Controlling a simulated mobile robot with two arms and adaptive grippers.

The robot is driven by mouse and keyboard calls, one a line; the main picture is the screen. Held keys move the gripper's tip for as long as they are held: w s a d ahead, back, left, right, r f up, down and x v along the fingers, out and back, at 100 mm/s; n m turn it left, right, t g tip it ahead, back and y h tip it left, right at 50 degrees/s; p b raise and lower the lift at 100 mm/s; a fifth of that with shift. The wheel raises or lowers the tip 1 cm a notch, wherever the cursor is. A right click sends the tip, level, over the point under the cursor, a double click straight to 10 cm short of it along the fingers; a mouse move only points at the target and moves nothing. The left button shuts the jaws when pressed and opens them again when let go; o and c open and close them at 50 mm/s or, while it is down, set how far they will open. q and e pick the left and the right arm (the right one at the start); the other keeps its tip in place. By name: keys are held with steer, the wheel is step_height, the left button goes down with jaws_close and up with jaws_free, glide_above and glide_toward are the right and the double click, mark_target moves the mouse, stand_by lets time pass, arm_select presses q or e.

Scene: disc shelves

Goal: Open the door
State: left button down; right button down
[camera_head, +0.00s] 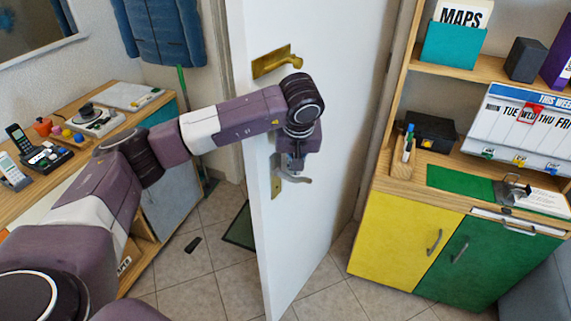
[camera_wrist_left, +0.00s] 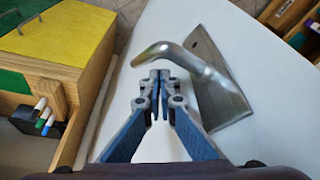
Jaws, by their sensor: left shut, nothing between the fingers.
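The white door (camera_head: 335,120) stands ajar, its free edge toward me and floor showing to its left. A silver lever handle (camera_head: 297,179) sits on its right-hand face. In the left wrist view the lever (camera_wrist_left: 190,57) extends from a metal plate (camera_wrist_left: 217,85). My left arm reaches across the door's edge, and my left gripper (camera_wrist_left: 160,76) is shut and empty beside the lever. Its fingertips are close to the lever's bend; I cannot tell whether they touch. A brass handle (camera_head: 277,62) sits higher on the door. My right gripper is not in view.
A shelf unit with yellow (camera_head: 401,238) and green (camera_head: 468,258) cabinet doors stands right of the door. A wooden desk (camera_head: 105,98) with phones is at the left. A dark green mat (camera_head: 239,230) lies by the door. Tiled floor (camera_head: 325,275) is clear below.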

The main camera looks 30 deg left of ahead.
arm_select(q)
steer(key=shift+d+f, duration=0.1)
steer(key=shift+d, duration=0.55)
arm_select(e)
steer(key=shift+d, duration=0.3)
